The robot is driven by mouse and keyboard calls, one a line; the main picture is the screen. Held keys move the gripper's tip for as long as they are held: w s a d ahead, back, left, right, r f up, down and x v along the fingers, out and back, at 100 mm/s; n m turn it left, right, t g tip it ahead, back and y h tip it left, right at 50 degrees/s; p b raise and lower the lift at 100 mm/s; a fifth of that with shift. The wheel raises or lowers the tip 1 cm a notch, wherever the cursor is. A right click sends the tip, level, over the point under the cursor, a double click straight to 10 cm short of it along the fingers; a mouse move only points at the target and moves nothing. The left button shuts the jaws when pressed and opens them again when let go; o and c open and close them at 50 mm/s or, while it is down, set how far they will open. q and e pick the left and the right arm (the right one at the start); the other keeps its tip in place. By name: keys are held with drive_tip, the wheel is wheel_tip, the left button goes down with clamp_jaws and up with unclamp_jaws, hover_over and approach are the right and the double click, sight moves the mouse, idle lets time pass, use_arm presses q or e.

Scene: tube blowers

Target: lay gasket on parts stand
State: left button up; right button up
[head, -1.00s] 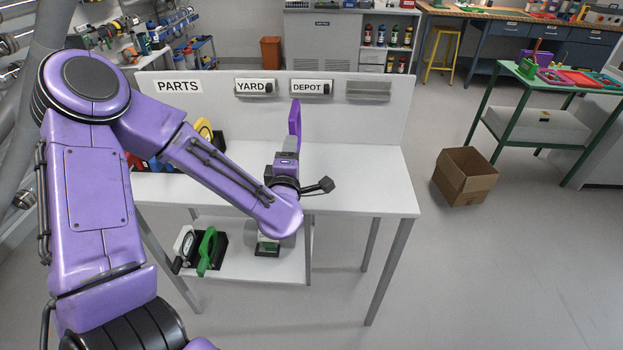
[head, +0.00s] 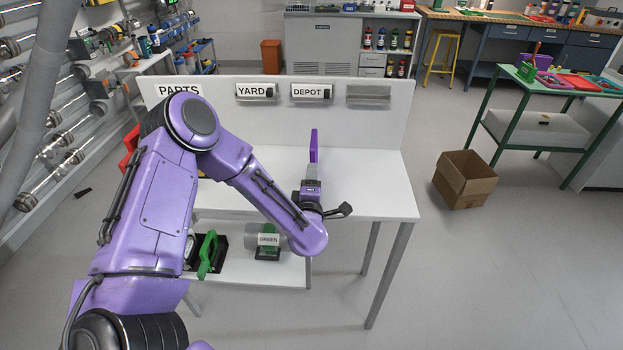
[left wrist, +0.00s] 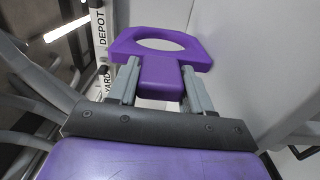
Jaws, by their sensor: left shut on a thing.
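The gasket is a flat purple ring with a tab (head: 314,145). It stands on edge above the white table top in the head view. In the left wrist view its oval hole and tab show clearly (left wrist: 124,45). My left gripper (head: 312,174) is shut on the tab, also seen in the left wrist view (left wrist: 160,84). The white stand (head: 372,182) has a back panel marked PARTS, YARD and DEPOT. The PARTS sign (head: 180,89) is at the panel's left, and my arm hides much of the table top below it. My right gripper is out of view.
The table top right of the gasket is bare. A cardboard box (head: 465,180) is on the floor at right, near a green-framed table (head: 545,100).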

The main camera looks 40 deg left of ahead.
use_arm(q)
drive_tip(key=o, duration=1.1)
drive_tip(key=shift+f, duration=0.15)
drive_tip(key=b+v, duration=0.3)
drive_tip(key=v, duration=0.8)
drive_tip(key=s+d+f+m+g+h, duration=0.1)
drive_tip(key=s+f+m+g+h, duration=0.15)
drive_tip(key=s+f+m, duration=0.4)
drive_tip(key=s+d+f+m+g+h, duration=0.1)
drive_tip(key=s+f+m+g+h, duration=0.2)
drive_tip(key=f, duration=0.6)
drive_tip(key=s+a+f+m+g, duration=0.1)
drive_tip(key=s+f+m+g, duration=0.2)
drive_tip(key=s+f, duration=0.3)
drive_tip(key=s+a+f+m+g, duration=0.1)
drive_tip(key=s+f+m+g, duration=0.2)
drive_tip(key=s+f, duration=0.3)
drive_tip(key=s+m, duration=0.1)
drive_tip(key=s, duration=0.3)
drive_tip(key=shift+s+m+h, duration=0.2)
drive_tip(key=shift+m+h, duration=0.15)
